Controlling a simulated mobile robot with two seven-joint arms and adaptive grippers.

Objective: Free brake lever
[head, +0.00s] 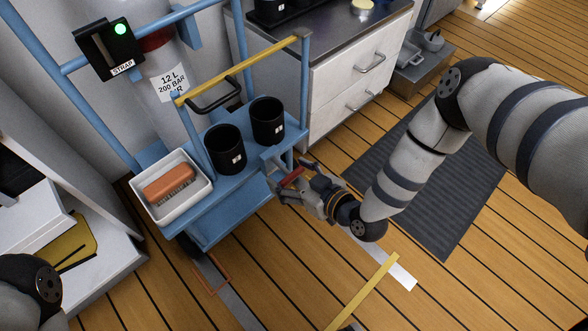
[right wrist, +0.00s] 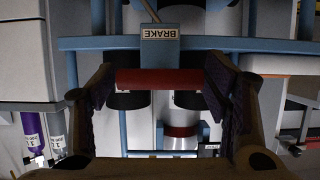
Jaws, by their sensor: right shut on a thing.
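The brake lever is a red bar (head: 292,176) at the front right end of the blue cart (head: 222,213). In the right wrist view the red lever (right wrist: 157,78) lies crosswise below a blue block with a BRAKE label (right wrist: 160,33). My right gripper (head: 287,184) reaches in from the right and is shut on the red lever. Its fingers (right wrist: 160,95) stand at the two ends of the bar in the wrist view. My left gripper is out of view; only part of my left arm shows at the lower left.
Two black cups (head: 225,150) and a white tray (head: 150,207) with an orange brush (head: 168,184) stand on the cart. A yellow rail (head: 238,70) runs above it. A STRAP box (head: 110,48) shows a green light. A drawer cabinet (head: 352,75) stands behind. Floor at the lower right is clear.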

